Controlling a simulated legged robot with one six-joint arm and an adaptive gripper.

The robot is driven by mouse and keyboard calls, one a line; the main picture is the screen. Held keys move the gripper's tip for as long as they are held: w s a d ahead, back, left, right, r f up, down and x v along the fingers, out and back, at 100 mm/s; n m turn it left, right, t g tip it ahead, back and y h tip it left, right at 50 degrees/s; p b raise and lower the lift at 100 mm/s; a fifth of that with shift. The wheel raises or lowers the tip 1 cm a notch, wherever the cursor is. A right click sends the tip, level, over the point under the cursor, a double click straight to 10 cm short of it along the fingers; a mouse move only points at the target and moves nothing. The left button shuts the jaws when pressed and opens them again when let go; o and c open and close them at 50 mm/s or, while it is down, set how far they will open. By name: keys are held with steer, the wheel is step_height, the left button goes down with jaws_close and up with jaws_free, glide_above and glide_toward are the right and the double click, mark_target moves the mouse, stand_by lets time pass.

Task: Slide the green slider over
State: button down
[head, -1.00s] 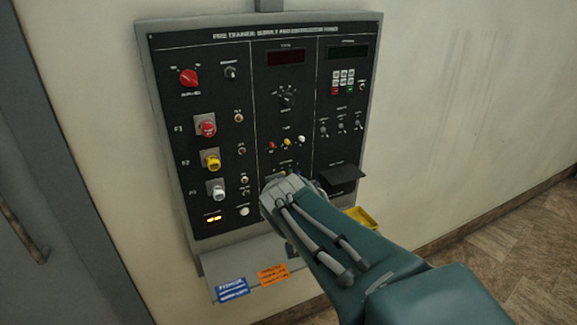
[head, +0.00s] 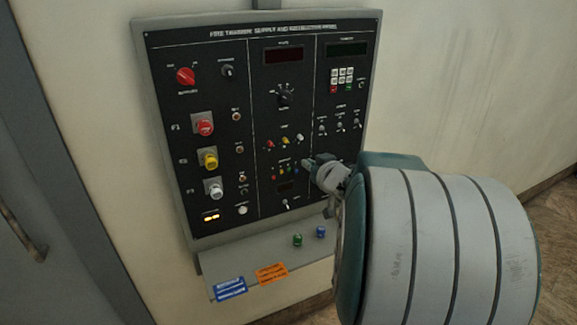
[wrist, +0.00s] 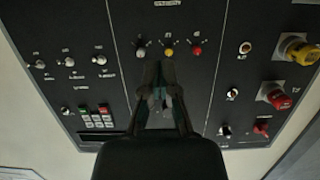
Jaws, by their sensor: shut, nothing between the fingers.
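A row of tiny coloured sliders (head: 288,169) sits low in the middle column of the black panel in the head view. A green one appears among them, too small to make out its position. My gripper (head: 308,162) is just right of this row, pointing left at the panel. In the wrist view my gripper (wrist: 158,98) is shut and empty, its fingertips in front of the panel's middle column. The sliders do not show in the wrist view. I cannot tell whether the fingertips touch anything.
Red, yellow and white knobs fill the panel's left column, with a red rotary switch (head: 186,76) above. A green piece (head: 297,240) and a blue piece (head: 321,232) stand on the shelf (head: 250,252) below. My arm hides the panel's lower right.

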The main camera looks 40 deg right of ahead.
glide_above(289, 170)
steer(key=f, duration=0.1)
steer(key=s+f, duration=0.1)
steer(key=shift+f, duration=0.3)
step_height(289, 170, down, 3)
steer(key=shift+s+a+r, duration=0.1)
steer(key=shift+s+r, duration=0.05)
steer(key=shift+f, duration=0.6)
step_height(289, 170, down, 2)
